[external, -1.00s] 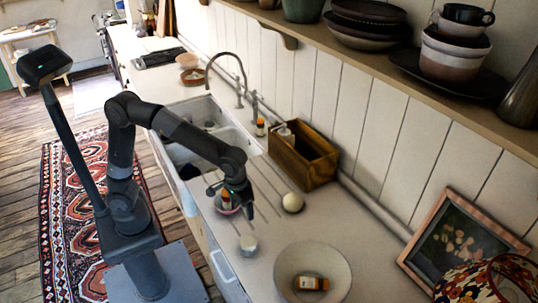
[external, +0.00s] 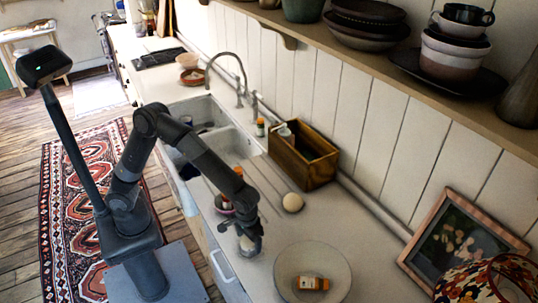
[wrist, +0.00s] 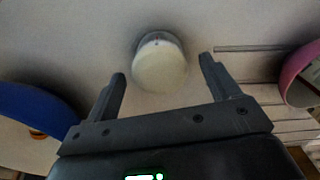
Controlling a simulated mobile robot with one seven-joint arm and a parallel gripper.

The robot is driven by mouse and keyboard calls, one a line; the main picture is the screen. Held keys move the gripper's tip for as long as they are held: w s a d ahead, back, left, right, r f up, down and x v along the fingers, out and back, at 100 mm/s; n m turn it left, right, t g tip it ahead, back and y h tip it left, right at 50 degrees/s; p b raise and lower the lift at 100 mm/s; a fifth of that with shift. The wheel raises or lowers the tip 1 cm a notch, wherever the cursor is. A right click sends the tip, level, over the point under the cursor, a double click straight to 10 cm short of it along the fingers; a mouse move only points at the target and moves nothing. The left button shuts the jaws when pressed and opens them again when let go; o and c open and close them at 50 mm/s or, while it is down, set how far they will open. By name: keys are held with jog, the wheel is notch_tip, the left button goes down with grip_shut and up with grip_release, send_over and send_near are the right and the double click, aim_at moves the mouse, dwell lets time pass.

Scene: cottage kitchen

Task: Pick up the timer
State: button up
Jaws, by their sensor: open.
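The timer is most likely the small round white-and-grey object (wrist: 160,64) on the counter. In the wrist view it lies just beyond and between my fingertips, with its pale rounded face towards the camera. In the external view it is largely hidden behind my gripper, with a pale part (external: 246,246) showing. My gripper (external: 252,243) is low over the counter, pointing down. In the wrist view its two fingers (wrist: 162,70) are apart with nothing held between them. I cannot tell the exact height gap.
A wide bowl (external: 289,262) holding an orange bottle (external: 312,283) stands to the right. A small pink bowl (wrist: 291,84) is on the other side. A pale ball (external: 293,202) and a wooden box (external: 303,168) are farther back, near the sink (external: 228,146).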

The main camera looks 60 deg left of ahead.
jog(key=shift+f, duration=1.25)
jog(key=shift+c, duration=0.5)
jog(key=c, duration=1.2)
